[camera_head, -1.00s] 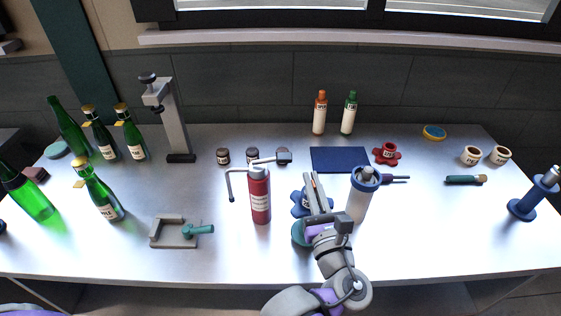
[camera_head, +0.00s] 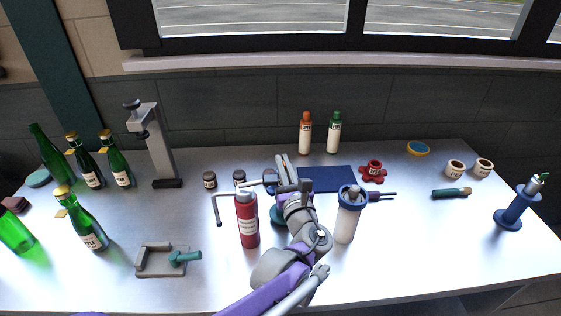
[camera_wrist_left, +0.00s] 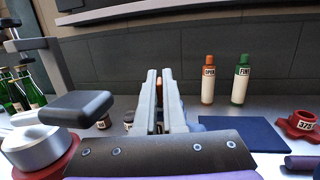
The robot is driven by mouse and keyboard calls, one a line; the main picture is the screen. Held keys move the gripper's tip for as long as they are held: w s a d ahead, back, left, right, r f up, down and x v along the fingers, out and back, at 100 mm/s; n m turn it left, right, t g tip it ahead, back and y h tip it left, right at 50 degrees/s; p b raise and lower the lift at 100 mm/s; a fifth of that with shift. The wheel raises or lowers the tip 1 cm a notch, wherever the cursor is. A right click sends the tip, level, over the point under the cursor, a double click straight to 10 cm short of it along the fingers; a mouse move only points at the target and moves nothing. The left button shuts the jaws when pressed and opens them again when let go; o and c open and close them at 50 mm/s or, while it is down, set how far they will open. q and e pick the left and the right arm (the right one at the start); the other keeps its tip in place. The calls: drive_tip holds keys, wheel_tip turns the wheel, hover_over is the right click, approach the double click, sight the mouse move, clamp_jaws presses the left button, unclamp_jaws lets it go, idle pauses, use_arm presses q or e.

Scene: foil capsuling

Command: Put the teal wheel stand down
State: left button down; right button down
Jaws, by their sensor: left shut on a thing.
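My left gripper (camera_head: 283,163) is over the middle of the table, its two long grey fingers pointing away from me and close together. My right gripper is not in view.
A red canister (camera_head: 247,222) with a bent grey lever stands close left of my arm. A white bottle with a blue cap (camera_head: 347,222) stands close right. A dark blue mat (camera_head: 328,179) and a red knob (camera_head: 373,170) lie behind. The table's right front is clear.

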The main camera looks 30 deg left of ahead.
use_arm(q)
drive_tip(key=shift+f+x, duration=0.1)
drive_tip(key=shift+x, duration=0.65)
drive_tip(key=shift+f+x, duration=0.15)
drive_tip(key=shift+x, duration=0.6)
drive_tip(key=shift+a+f, duration=0.1)
drive_tip(key=shift+f, duration=0.65)
drive_tip(key=shift+f+b, duration=0.2)
drive_tip(key=shift+b, duration=0.1)
drive_tip(key=c, duration=1)
unclamp_jaws()
drive_tip(key=shift+r, duration=0.1)
